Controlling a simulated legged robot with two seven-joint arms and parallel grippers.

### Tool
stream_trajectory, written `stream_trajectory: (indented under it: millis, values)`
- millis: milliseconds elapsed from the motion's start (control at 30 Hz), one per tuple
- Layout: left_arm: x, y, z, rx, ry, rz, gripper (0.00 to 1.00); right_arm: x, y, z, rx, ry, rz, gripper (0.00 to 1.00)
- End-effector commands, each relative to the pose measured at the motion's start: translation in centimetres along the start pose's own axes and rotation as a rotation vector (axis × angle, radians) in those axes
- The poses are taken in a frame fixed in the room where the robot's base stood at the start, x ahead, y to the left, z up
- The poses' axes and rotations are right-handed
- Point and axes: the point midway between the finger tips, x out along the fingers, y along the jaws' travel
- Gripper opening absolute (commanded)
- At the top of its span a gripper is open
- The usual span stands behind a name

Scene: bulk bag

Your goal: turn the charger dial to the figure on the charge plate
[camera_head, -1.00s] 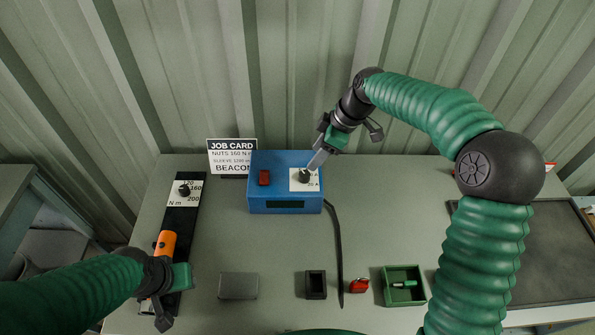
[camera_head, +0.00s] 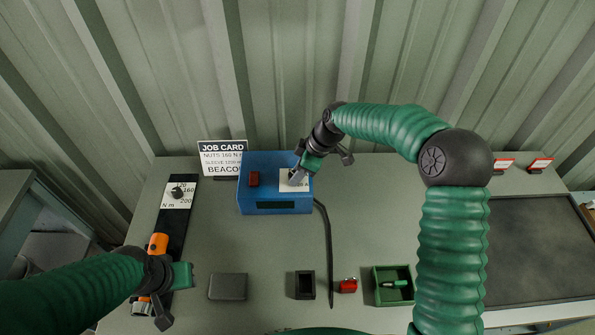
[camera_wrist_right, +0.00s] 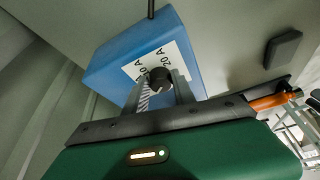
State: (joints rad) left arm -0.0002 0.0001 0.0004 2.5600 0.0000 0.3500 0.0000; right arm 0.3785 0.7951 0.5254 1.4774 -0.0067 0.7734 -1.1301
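The charger is a blue box (camera_head: 275,204) at the back of the bench. Its white dial plate (camera_head: 287,184) carries a black dial (camera_wrist_right: 160,77), mostly covered by my right gripper (camera_head: 296,177) in the head view. In the right wrist view my right gripper (camera_wrist_right: 160,88) is open, with one finger on each side of the dial. I cannot tell whether the fingers touch it. "20 A" is readable on the plate; another figure is partly hidden. My left gripper (camera_head: 165,297) is low at the left, over the orange-handled torque wrench (camera_head: 158,243); its fingers are unclear.
A job card (camera_head: 222,158) stands left of the charger. A black cable (camera_head: 328,250) runs down its right side. A grey block (camera_head: 228,287), a dark holder (camera_head: 304,285), a red item (camera_head: 347,286) and a green tray (camera_head: 393,301) line the front. A dark mat (camera_head: 530,240) lies right.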

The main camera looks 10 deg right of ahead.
Motion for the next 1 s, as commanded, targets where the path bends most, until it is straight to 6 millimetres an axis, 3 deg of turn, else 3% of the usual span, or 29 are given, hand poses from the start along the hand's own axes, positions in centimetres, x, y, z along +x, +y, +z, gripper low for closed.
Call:
stream_trajectory:
  millis: [33,133,1000]
  values:
    - [0.01,0.00,0.00,0.000,0.000,0.000,0.36,-0.08,0.31,0.05,0.000,-0.003,0.011,0.14]
    - [0.01,0.00,0.00,0.000,0.000,0.000,0.36,-0.05,0.33,-0.10,0.000,-0.005,0.014,0.00]
    - [0.00,-0.02,0.00,-0.001,0.000,0.000,0.36,-0.07,0.30,-0.69,-0.002,0.002,0.017,0.00]
